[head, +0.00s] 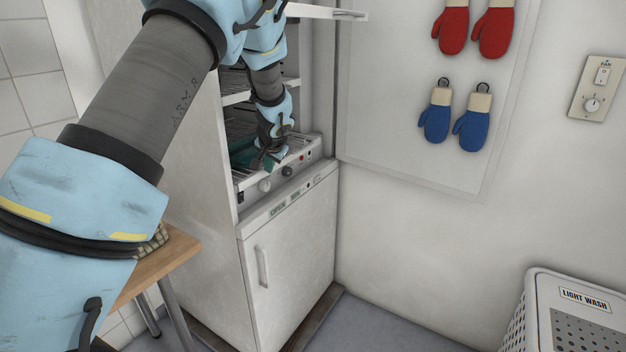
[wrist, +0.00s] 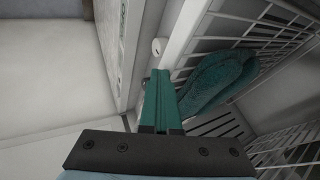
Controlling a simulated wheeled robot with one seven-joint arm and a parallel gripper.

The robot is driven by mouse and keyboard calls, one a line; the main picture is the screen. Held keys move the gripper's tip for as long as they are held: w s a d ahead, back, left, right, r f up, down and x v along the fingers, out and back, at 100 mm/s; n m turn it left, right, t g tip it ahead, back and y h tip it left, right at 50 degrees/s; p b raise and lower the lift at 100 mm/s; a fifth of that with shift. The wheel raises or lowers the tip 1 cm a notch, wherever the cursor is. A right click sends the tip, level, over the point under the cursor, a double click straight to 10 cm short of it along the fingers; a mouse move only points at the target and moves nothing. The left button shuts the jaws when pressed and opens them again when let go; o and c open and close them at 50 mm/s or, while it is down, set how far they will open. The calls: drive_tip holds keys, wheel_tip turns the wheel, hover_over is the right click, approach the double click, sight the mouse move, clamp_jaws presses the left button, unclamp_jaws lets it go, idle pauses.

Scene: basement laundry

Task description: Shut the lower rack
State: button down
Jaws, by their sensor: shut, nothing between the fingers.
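The lower rack (head: 301,146) is a wire shelf low in the white cabinet, just above the control panel. In the wrist view its pale wires (wrist: 262,42) run behind a white front bar. A dark teal, rounded cloth item (wrist: 218,82) lies at the wires. My gripper (head: 268,158) reaches down into the cabinet opening at the rack's front. Its teal fingers (wrist: 160,76) are together and empty, close to the front bar; I cannot tell whether they touch it. My arm hides part of the rack, and how far it stands out is unclear.
An upper rack (head: 236,98) is above. The control panel (head: 285,172) has knobs, and a closed lower door (head: 290,245) is below. A wooden table (head: 165,258) stands left. Mittens (head: 454,125) hang on the wall right. A laundry bin (head: 570,315) stands lower right.

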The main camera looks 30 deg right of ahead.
drive_tip(key=shift+w+a+p, duration=0.1)
drive_tip(key=shift+w+a, duration=0.3)
drive_tip(key=shift+w, duration=0.3)
drive_tip(key=shift+w+a+p, duration=0.1)
drive_tip(key=shift+w+a, duration=0.35)
drive_tip(key=shift+w, duration=0.3)
drive_tip(key=shift+w+a+p, duration=0.1)
drive_tip(key=shift+w+a, duration=0.3)
drive_tip(key=shift+w, duration=0.3)
